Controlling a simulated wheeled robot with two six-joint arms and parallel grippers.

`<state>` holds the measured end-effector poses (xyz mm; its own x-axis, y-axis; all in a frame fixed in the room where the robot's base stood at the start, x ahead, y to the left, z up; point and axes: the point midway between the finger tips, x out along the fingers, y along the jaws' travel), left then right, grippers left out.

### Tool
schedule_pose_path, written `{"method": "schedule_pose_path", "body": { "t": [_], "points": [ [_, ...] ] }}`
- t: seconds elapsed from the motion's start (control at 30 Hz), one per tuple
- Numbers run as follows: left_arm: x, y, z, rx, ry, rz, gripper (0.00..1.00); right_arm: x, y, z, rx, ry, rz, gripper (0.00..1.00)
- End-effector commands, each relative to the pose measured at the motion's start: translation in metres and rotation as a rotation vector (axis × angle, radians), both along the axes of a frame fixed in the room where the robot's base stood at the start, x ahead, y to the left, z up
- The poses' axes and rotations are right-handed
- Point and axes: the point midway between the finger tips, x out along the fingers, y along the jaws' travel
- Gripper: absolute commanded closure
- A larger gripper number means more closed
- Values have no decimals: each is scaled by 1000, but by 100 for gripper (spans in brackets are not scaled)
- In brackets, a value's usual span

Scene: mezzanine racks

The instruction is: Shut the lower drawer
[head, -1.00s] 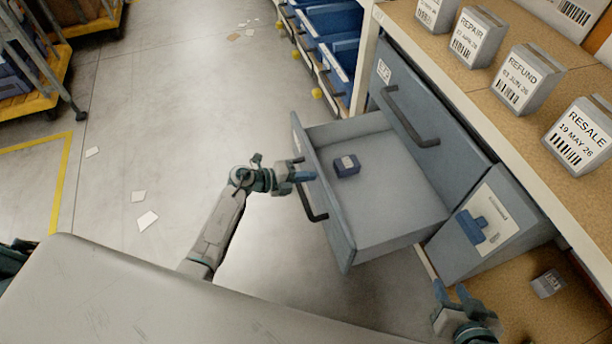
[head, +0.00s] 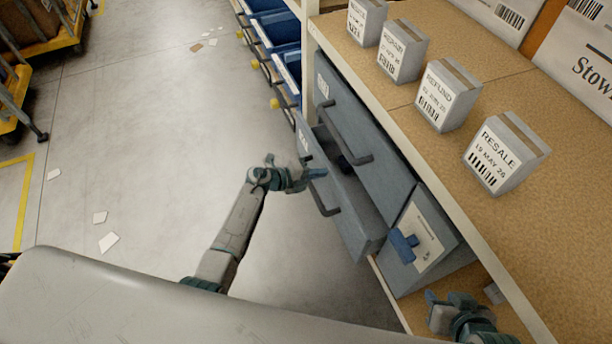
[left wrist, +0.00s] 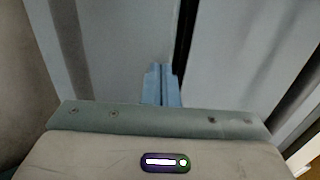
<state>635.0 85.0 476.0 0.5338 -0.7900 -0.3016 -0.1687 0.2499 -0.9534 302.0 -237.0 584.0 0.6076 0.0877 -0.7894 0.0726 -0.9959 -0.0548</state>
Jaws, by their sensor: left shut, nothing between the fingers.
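The lower drawer (head: 352,222) is grey with a dark bar handle (head: 322,196) and stands partly open, its front out past the cabinet face. Its inside is mostly hidden; part of a small dark blue box (head: 344,161) shows in it. My left gripper (head: 318,174) is shut and empty, its tips at the drawer front near the handle; contact is hard to tell. Its closed blue fingers also show in the left wrist view (left wrist: 162,84) before a grey panel. My right gripper (head: 447,297) is at the lower right, fingers apart, clear of the drawer.
The upper drawer (head: 375,140) is shut above. A grey bin (head: 425,240) with a blue latch stands right of the drawers. Several labelled boxes (head: 505,152) stand on the shelf top (head: 425,150). Blue bins (head: 275,30) line the rack behind. The floor at left is open.

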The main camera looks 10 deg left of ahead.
Motion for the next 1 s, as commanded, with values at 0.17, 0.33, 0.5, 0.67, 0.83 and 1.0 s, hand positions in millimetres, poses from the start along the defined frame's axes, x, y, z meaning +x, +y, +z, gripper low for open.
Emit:
{"method": "schedule_pose_path", "body": {
  "t": [0.17,0.33,0.5,0.67,0.83,1.0],
  "points": [
    [19,-29,-1,-1,0,-1,100,1,1,-3,9,-15,-3,64],
    [32,-47,-1,-1,-1,0,100,3,3,-4,19,-36,-5,64],
    [38,-56,-1,1,1,0,100,4,4,-4,26,-48,-6,64],
    [40,-60,0,0,0,1,100,5,4,-3,29,-55,-7,64],
    [41,-61,1,-1,-1,1,100,3,4,-5,29,-50,-7,64],
    [41,-61,2,-3,-2,1,100,1,4,-6,28,-45,-7,64]
  ]
}}
